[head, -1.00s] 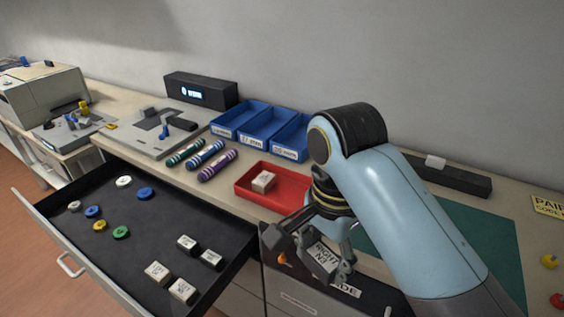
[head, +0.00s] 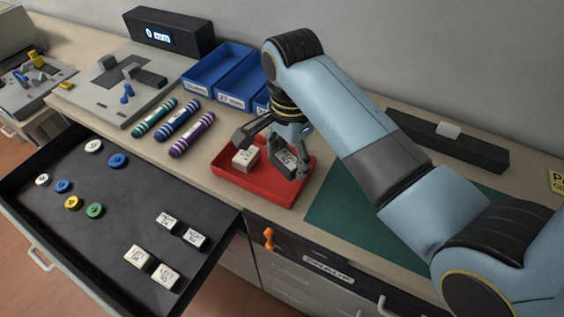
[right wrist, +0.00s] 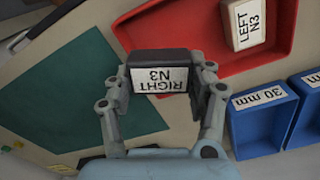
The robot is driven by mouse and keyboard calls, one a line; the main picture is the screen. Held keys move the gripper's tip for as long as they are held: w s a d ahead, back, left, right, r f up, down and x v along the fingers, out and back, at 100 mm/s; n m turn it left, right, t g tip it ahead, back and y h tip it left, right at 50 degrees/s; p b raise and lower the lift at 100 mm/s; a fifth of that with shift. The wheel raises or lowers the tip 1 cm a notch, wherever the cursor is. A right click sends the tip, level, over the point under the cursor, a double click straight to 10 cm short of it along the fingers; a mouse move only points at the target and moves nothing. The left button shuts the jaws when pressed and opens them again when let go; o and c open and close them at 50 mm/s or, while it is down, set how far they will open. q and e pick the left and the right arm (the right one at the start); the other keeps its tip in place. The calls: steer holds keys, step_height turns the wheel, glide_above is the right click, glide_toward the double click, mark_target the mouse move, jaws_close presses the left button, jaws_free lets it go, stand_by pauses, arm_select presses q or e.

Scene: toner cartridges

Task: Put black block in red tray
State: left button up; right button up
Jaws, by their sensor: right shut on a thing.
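The black block (head: 286,160) has a white label that reads RIGHT N3 in the right wrist view (right wrist: 160,57). My right gripper (head: 271,156) is shut on it, with one finger at each end, as the right wrist view also shows (right wrist: 164,72). The block is over the right part of the red tray (head: 262,194); I cannot tell whether it touches the tray floor. The tray also shows in the right wrist view (right wrist: 185,28). My left gripper is not in view.
A pale block (head: 245,159) labelled LEFT N3 is in the tray's left part. Blue bins (head: 228,84) stand behind the tray. Crayon-like cartridges (head: 183,121) lie to the left. An open drawer (head: 110,215) holds several blocks and discs. A green mat (head: 350,215) is at right.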

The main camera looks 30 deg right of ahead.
mark_target(283, 152)
steer(key=shift+w+f, duration=0.85)
steer(key=shift+w, duration=0.15)
step_height(283, 152, down, 3)
steer(key=shift+f+p, duration=0.15)
steer(key=shift+p, duration=0.2)
steer(key=shift+f, duration=0.15)
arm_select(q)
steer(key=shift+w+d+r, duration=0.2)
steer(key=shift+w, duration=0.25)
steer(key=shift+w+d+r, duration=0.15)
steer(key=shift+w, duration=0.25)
arm_select(e)
steer(key=shift+a, duration=0.1)
steer(key=o, duration=0.8)
steer(key=shift+f, duration=0.1)
steer(key=shift+c, duration=0.2)
arm_select(q)
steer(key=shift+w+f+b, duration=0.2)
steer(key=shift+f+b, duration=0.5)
steer(key=shift+b, duration=0.05)
arm_select(e)
step_height(283, 152, up, 12)
steer(key=shift+r, duration=0.15)
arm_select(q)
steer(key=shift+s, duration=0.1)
arm_select(e)
steer(key=shift+s, duration=0.1)
